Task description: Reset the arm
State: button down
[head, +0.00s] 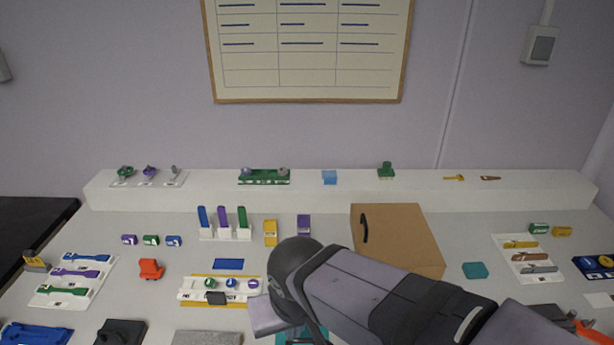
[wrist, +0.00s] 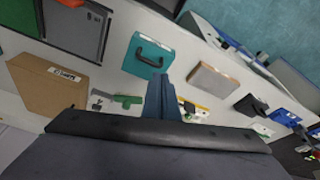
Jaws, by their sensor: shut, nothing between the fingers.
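My gripper (wrist: 160,88) shows in the wrist view as narrow blue-grey fingers standing up from a dark bar. The fingers are together with nothing between them. Beyond them lie a teal case with a dark handle (wrist: 148,55) and a brown box (wrist: 47,86); the gripper appears apart from both. In the head view my arm reaches in from the lower right to a dark round joint over the front middle of the table. The fingertips cannot be made out clearly there.
A brown box with a black handle (head: 400,238) stands just behind my arm. A white tray with small coloured pieces (head: 190,294) lies left of it. Upright coloured pieces in white holders (head: 224,222) stand behind. A raised white shelf (head: 340,196) runs along the back.

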jog(key=s+d+f+m+g, duration=0.1)
jog(key=s+d+f+m, duration=0.1)
jog(key=d+f, duration=0.3)
jog(key=s+d+f+m+g+p, duration=0.1)
jog(key=d+f, duration=0.5)
jog(key=d, duration=0.6)
jog(key=shift+s+d+f+m+g+h, duration=0.25)
jog(key=shift+s+m+g+h, duration=0.25)
jog(key=shift+s, duration=0.65)
